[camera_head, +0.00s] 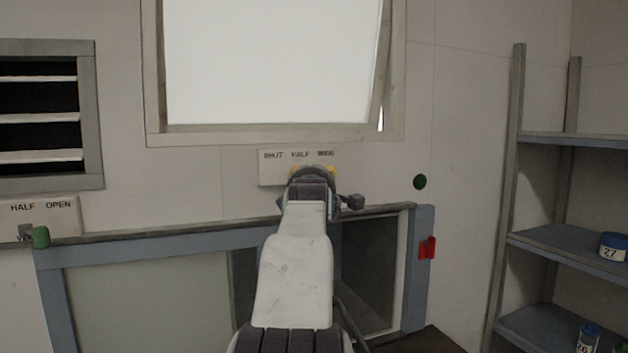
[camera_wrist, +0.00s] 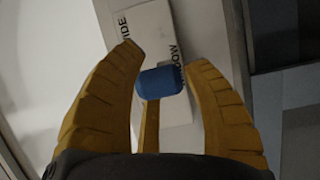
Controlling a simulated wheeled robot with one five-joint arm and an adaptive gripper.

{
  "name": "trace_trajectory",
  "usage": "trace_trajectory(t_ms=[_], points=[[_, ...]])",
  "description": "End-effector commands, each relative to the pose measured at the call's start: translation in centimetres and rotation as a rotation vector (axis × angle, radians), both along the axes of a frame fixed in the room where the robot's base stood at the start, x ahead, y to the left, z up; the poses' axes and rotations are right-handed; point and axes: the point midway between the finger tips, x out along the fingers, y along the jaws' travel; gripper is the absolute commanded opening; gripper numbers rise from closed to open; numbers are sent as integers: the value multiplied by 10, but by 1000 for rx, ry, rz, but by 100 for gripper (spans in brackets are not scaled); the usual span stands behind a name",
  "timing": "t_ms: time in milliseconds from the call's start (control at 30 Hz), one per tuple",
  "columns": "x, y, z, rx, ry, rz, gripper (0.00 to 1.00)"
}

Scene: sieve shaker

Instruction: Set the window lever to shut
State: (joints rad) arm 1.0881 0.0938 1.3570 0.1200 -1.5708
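The window lever shows in the wrist view as a blue knob (camera_wrist: 160,80) on a yellow stem (camera_wrist: 150,128). Its white plate (camera_head: 270,170) reads SHUT, HALF, WIDE in the head view; in the wrist view, WIDE and part of WINDOW show. My gripper (camera_wrist: 165,58) has its two yellow fingers apart, one on each side of the knob, with a gap at the right finger. In the head view my gripper (camera_head: 314,172) is in front of the plate and hides the lever, so its setting is unclear. The window (camera_head: 270,65) above stands tilted, with a slit at its right side.
A slatted vent (camera_head: 38,117) with its own HALF/OPEN plate (camera_head: 62,214) and green knob (camera_head: 41,237) is at left. Below is a blue-framed cabinet (camera_head: 150,247) with a dark opening. A red handle (camera_head: 428,248) and shelves (camera_head: 565,240) with blue-lidded jars are at right.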

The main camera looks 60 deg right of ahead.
Motion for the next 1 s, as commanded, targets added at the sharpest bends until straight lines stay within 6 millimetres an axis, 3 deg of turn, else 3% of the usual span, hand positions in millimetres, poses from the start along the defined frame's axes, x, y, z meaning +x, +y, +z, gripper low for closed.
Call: trace_trajectory(t_ms=[467,1000], points=[[0,1,3,-6,-3,0,0],[2,5,6,-15,-8,7,0]])
